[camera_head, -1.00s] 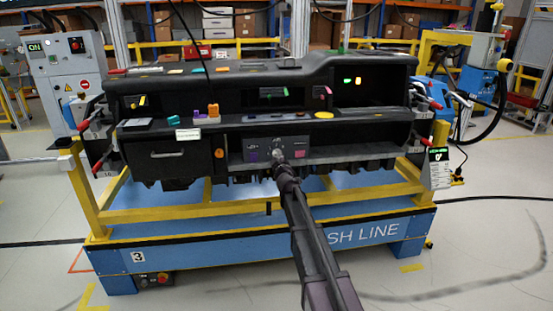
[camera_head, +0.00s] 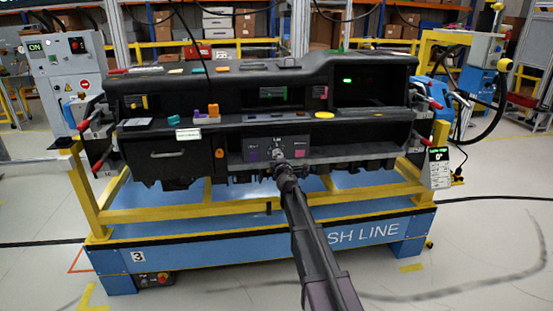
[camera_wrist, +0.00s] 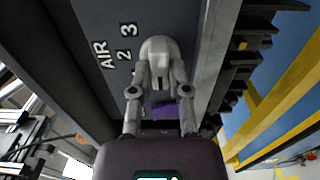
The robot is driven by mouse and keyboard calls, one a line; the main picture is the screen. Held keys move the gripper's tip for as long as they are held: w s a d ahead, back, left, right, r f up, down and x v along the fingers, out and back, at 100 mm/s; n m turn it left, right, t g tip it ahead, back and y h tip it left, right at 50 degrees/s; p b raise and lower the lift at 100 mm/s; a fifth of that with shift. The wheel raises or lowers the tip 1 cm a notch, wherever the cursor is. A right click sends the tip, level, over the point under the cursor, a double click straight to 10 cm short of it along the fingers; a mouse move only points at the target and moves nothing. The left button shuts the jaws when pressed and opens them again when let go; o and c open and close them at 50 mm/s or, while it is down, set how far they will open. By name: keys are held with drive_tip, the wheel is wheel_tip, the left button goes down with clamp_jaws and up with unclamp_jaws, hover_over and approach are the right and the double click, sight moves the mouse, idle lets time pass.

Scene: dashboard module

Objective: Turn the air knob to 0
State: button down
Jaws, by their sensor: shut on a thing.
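The air knob is a pale grey rounded knob (camera_wrist: 160,47) on a dark panel, beside the printed word AIR and the numbers 2 and 3 in the wrist view. My gripper (camera_wrist: 160,78) is shut on it, with one finger on each side. The fingers hide part of the knob, and its pointer setting cannot be read. In the head view my gripper (camera_head: 281,164) reaches the small control panel (camera_head: 262,146) low in the middle of the black dashboard (camera_head: 225,135). Any 0 mark is hidden or too small to read.
A purple block (camera_wrist: 188,116) shows behind the fingers; purple and pink pieces flank the knob in the head view. The dashboard rests on a yellow and blue stand (camera_head: 180,245). A green light (camera_head: 347,81) glows in the right recess.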

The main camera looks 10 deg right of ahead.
idle(0.4)
drive_tip(key=c, duration=0.6)
unclamp_jaws()
drive_tip(key=shift+s, duration=0.1)
drive_tip(key=s, duration=1.1)
drive_tip(key=shift+s, duration=0.4)
